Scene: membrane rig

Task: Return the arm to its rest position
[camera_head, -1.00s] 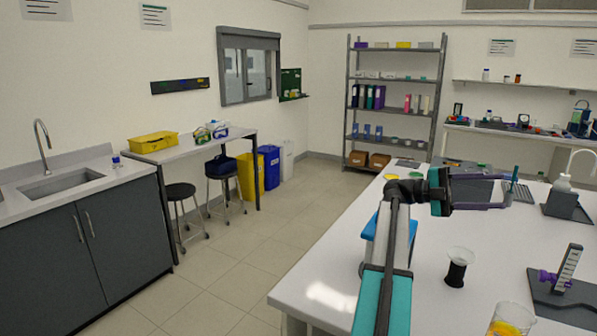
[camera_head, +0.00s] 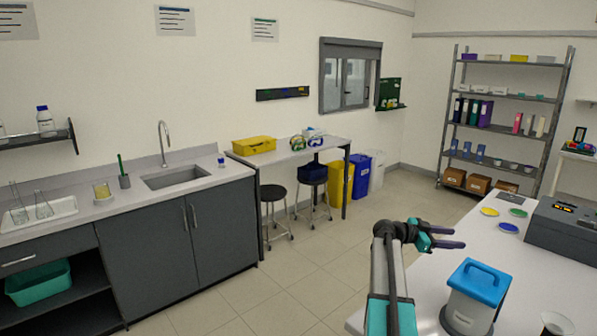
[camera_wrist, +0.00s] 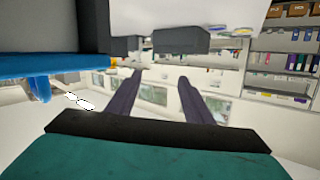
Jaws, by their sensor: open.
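My gripper (camera_head: 450,238) is open and empty in the head view. It is held in the air at the left edge of the white bench (camera_head: 438,290), pointing right, with my teal arm rising below it. In the wrist view both purple fingers (camera_wrist: 158,98) stand apart with nothing between them. A white container with a blue handled lid (camera_head: 478,292) stands on the bench to the right of my arm, apart from it in the head view. In the wrist view a blue part shows at the left edge, close to the camera.
A dark grey box device (camera_head: 565,229) stands on the bench at right. Yellow and blue round dishes (camera_head: 508,228) lie behind the container. A clear-topped vessel (camera_head: 556,324) is at the lower right edge. Open floor (camera_head: 290,280) lies left of the bench, before the sink counter (camera_head: 130,205).

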